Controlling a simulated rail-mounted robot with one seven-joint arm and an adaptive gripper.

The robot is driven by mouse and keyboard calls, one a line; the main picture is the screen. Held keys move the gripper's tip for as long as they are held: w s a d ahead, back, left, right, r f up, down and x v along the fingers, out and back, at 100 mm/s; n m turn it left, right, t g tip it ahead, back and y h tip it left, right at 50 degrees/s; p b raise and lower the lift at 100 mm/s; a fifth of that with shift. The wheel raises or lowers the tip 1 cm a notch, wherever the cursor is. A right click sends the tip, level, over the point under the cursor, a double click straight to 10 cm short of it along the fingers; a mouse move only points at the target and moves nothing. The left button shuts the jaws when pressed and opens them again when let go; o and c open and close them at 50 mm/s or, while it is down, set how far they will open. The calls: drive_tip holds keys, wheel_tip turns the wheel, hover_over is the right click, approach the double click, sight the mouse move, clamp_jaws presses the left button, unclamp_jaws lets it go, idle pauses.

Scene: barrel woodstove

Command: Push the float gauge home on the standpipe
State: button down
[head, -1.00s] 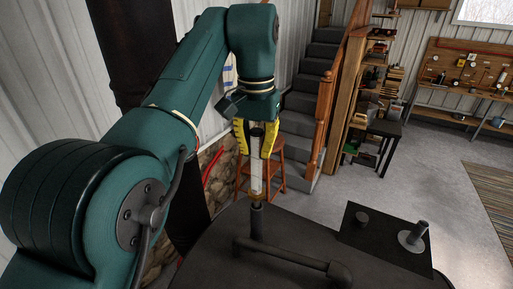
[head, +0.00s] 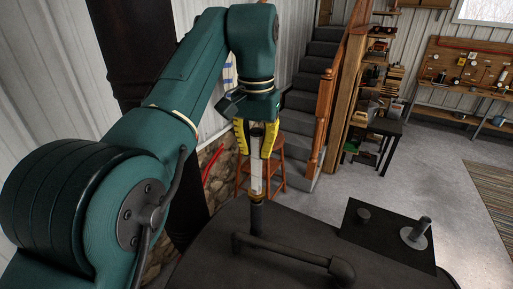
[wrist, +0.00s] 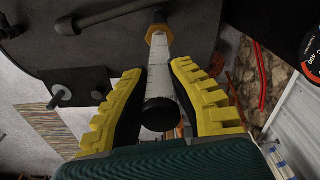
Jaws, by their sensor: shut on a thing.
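The float gauge (head: 257,174) is a white marked tube with a dark round cap and a brass-coloured hex nut at its lower end. It stands upright on top of the dark standpipe (head: 257,216) in the head view. My gripper (head: 256,155), with yellow-edged fingers, is shut on the gauge from above. In the wrist view the gauge (wrist: 160,75) lies between the two fingers, cap nearest the camera, and its nut (wrist: 157,35) lines up with the pipe. How deep the gauge sits on the pipe I cannot tell.
A dark pipe handle (head: 290,254) runs across the stove top (head: 215,245) beside the standpipe. A wooden stool (head: 278,148) stands behind.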

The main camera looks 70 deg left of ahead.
sight(256, 134)
drive_tip(key=shift+f+b, duration=0.7)
drive_tip(key=shift+f, duration=0.05)
drive_tip(key=c, duration=1)
unclamp_jaws()
drive_tip(key=shift+c, duration=0.2)
drive_tip(key=shift+r+p, duration=2.9)
drive_tip(key=shift+r, duration=0.15)
drive_tip(key=shift+f, duration=0.2)
